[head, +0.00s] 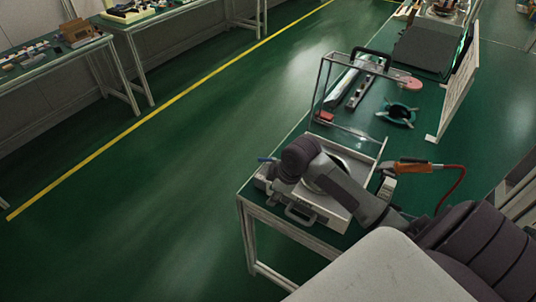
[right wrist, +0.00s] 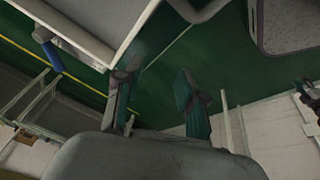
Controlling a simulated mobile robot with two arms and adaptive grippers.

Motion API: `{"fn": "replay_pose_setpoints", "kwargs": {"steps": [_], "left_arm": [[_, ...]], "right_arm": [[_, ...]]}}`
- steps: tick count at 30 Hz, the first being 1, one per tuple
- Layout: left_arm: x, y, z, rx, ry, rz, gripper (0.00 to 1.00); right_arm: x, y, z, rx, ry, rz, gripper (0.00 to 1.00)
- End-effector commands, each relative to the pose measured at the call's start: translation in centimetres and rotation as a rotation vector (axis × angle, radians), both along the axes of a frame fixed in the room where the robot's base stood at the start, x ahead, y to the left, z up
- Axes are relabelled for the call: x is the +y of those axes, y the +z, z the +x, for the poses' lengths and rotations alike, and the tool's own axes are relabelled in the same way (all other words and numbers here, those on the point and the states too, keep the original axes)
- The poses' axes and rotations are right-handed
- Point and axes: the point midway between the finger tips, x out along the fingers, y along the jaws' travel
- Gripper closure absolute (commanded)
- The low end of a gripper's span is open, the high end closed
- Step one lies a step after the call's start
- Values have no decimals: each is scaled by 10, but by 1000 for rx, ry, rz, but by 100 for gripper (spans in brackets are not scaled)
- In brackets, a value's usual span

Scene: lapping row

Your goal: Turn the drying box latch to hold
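The drying box (head: 329,217) is a pale metal box with a front handle (head: 299,213), on the near end of the green-topped table. A blue grip, apparently the latch, sticks out at its left side (head: 266,159); it also shows in the right wrist view as a blue cylinder (right wrist: 47,47) at upper left. My right arm reaches over the box and hides part of it. In the right wrist view my right gripper (right wrist: 156,80) is open, its teal-padded fingers apart with nothing between them. The blue grip is outside the fingers, apart from them. My left gripper is not in view.
On the table behind the box stand a clear-sided frame (head: 322,88), a dark teal ring-shaped part (head: 398,114) and an upright white board (head: 460,85). An orange-handled tool with a red cable (head: 413,166) is right of the box. The floor left of the table is free.

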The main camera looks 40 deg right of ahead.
Motion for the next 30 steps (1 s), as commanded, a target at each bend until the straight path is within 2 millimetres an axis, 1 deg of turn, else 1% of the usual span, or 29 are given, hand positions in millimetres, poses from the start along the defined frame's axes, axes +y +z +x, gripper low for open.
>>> {"fn": "replay_pose_setpoints", "kwargs": {"steps": [1,5,8,9,12,14,17,20,30], "left_arm": [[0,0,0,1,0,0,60],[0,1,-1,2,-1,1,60],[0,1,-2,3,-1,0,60],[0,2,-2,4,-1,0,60],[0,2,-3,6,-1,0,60],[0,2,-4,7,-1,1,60],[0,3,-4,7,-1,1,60],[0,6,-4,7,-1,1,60],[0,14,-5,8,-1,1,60]], "right_arm": [[-13,12,13,-12,16,-8,61],[-42,43,40,-39,64,-9,61],[-65,71,59,-67,98,-6,61],[-75,83,66,-79,109,-3,61],[-93,107,79,-106,131,4,61],[-97,112,83,-114,139,10,61],[-98,109,87,-118,142,14,61],[-94,95,92,-116,143,15,61],[-79,30,119,-116,140,16,61]]}}
